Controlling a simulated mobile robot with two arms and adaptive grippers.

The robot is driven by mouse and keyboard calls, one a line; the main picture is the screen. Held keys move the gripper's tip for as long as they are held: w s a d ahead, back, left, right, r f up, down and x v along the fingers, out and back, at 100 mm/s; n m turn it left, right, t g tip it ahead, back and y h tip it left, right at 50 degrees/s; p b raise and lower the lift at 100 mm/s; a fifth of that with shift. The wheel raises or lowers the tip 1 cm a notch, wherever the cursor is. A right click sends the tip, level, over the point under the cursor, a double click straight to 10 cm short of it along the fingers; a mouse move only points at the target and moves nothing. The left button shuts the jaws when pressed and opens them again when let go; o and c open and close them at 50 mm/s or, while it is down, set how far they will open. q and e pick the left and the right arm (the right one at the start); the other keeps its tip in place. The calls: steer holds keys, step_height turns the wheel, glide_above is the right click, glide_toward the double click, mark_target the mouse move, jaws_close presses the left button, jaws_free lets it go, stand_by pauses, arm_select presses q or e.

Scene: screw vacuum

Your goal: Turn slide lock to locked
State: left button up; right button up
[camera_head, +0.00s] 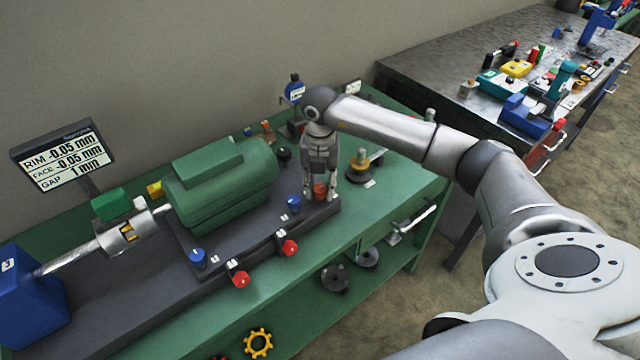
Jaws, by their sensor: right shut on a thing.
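My right gripper (320,192) points down at the right end of the dark base plate (252,248). Its fingers are shut around a small orange-red knob (319,190), partly hidden between them. I cannot read a label or a locked mark on this knob, so I cannot tell for sure that it is the slide lock. Blue knobs (197,257) and red knobs (240,279) with small white tags sit along the plate. My left gripper is not in view.
A green motor (222,185) stands on the plate, beside a shaft coupling (122,236) and a blue block (28,300). A display (62,157) reads rim -0.05 mm, face -0.05 mm, gap 1 mm. Small tools stand behind the gripper. A metal table (440,65) holds more tools.

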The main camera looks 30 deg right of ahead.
mark_target(320, 188)
stand_by(0.6)
steer(key=o, duration=1)
steer(key=shift+r, duration=0.1)
step_height(320, 188, up, 12)
steer(key=shift+f, duration=0.1)
